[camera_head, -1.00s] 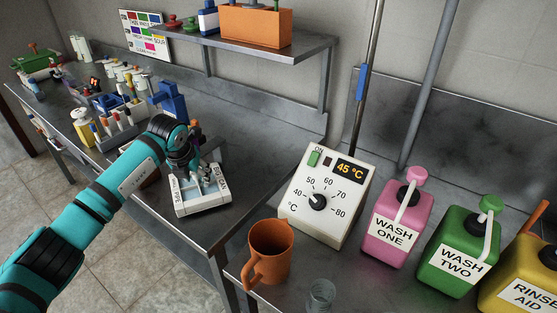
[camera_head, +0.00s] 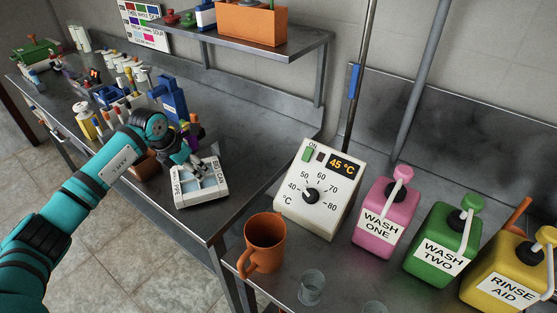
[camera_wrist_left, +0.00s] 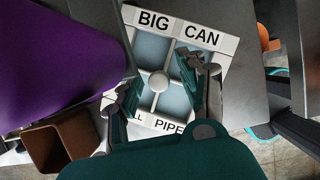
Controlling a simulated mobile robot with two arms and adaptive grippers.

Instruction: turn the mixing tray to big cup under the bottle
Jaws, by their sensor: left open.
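The white mixing tray (camera_head: 222,192) lies on the left bench near its front corner. It has pale blue compartments and a round centre knob (camera_wrist_left: 159,82). In the left wrist view its BIG CAN label is on the far edge and a PIPE label on the near edge. My left gripper (camera_head: 190,167) is at the tray's back left part. A large purple body (camera_wrist_left: 65,60), possibly the bottle, is close at left. My right gripper is out of view.
A brown open container (camera_wrist_left: 62,145) is left of the tray. A blue stand (camera_head: 172,97) is behind. On the right bench are an orange mug (camera_head: 264,243), a 45 °C control box (camera_head: 318,190), a clear glass (camera_head: 311,288) and wash bottles. Bench right of the tray is clear.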

